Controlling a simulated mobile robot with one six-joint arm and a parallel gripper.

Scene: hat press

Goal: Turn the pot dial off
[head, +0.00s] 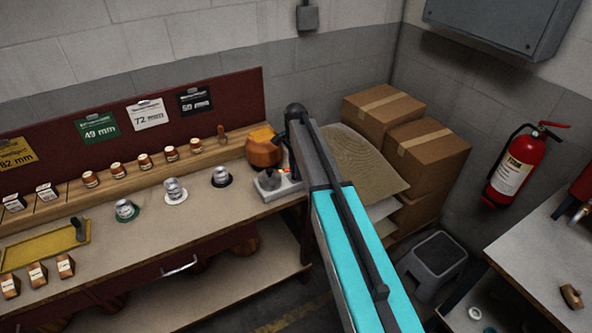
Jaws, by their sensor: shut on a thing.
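The orange pot (262,150) stands at the right end of the long workbench. Beside it in front is a pale unit (290,188) with a grey rounded part on top and a small red spot at its right. My turquoise and grey arm reaches from the lower right to this spot. The dark end of my gripper (284,142) is just right of the pot, partly covered by my arm. It is shut on the pot dial; the fingertips and the dial are too small and covered to make out, so the dial's setting cannot be read.
Several small jars and metal pieces line the workbench (190,215) to the left, with a yellow tray (45,248). Cardboard boxes (383,112) and a sheet stand close right of my arm. A grey stool (437,260) and a fire extinguisher (514,168) are farther right.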

